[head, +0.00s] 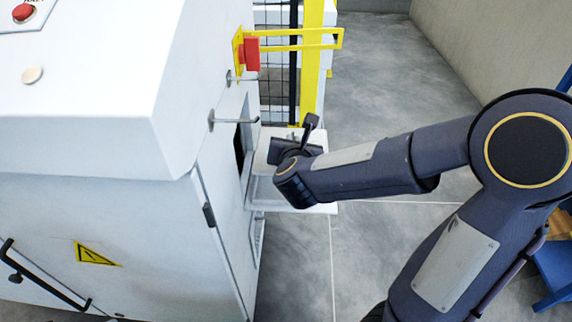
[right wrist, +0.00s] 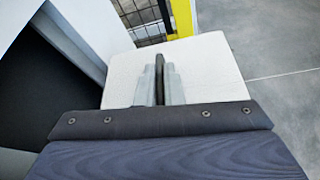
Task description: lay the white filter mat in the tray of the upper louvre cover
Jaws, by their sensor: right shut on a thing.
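The white filter mat (right wrist: 212,62) is a flat pale slab under my right gripper (right wrist: 161,82) in the right wrist view. The fingers are closed on a thin dark upright piece at its middle, seemingly a grip of the mat. In the head view my right gripper (head: 296,140) is beside the cabinet's side opening, and its wrist hides much of the mat (head: 325,208). The upper louvre cover (head: 264,194) seems to stand out from the cabinet below the mat. Whether the mat touches its tray cannot be told. My left gripper is not in view.
The white cabinet (head: 95,215) fills the left, with a dark side opening (right wrist: 45,95). A yellow post (head: 312,75) and mesh fence (head: 275,70) stand behind. A red and yellow switch (head: 251,54) juts from the cabinet.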

